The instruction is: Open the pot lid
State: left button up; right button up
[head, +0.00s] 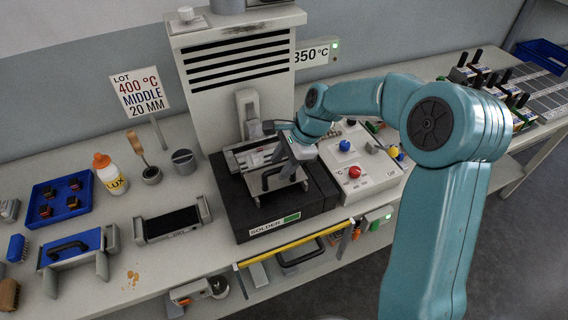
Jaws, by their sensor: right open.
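The solder pot (246,207) is a black box with a SOLDER label on its front, standing on the bench in front of a grey vented tower. My left gripper is not in view.
A control box (372,180) with blue and red buttons stands right of the pot. Left of it are a black-topped stand (172,223), a flux bottle (108,175) and a blue tray (62,200). A yellow bar (290,244) runs along the bench's front edge.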

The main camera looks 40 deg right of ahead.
jog(key=shift+d+r, duration=0.15)
jog(key=shift+d, duration=0.05)
jog(key=v, duration=1.5)
jog(key=shift+r+b, duration=0.4)
jog(key=shift+d, duration=0.1)
jog(key=shift+s, duration=0.1)
